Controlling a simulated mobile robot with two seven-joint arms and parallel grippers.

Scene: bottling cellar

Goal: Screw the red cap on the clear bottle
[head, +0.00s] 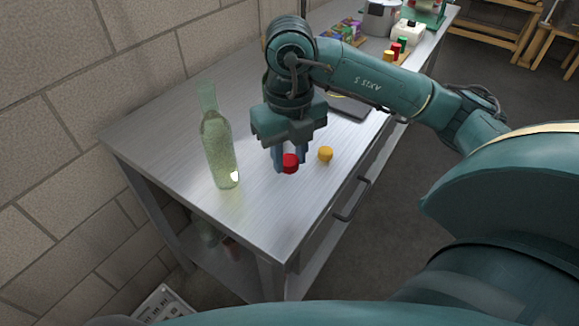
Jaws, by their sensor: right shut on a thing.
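The clear bottle (219,150), pale green-tinted, stands upright on the metal bench near its left edge. No cap shows on its neck. My right gripper (289,160) points down to the right of the bottle, shut on the red cap (290,163). The cap is between the fingertips, low over the bench; I cannot tell whether it touches the surface. My left gripper is not in view.
A yellow cap (325,154) lies on the bench (262,212) just right of the red one. Small coloured items (396,48), colourful packets (346,31) and a white device (407,34) stand at the far end. The bench front between bottle and gripper is clear.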

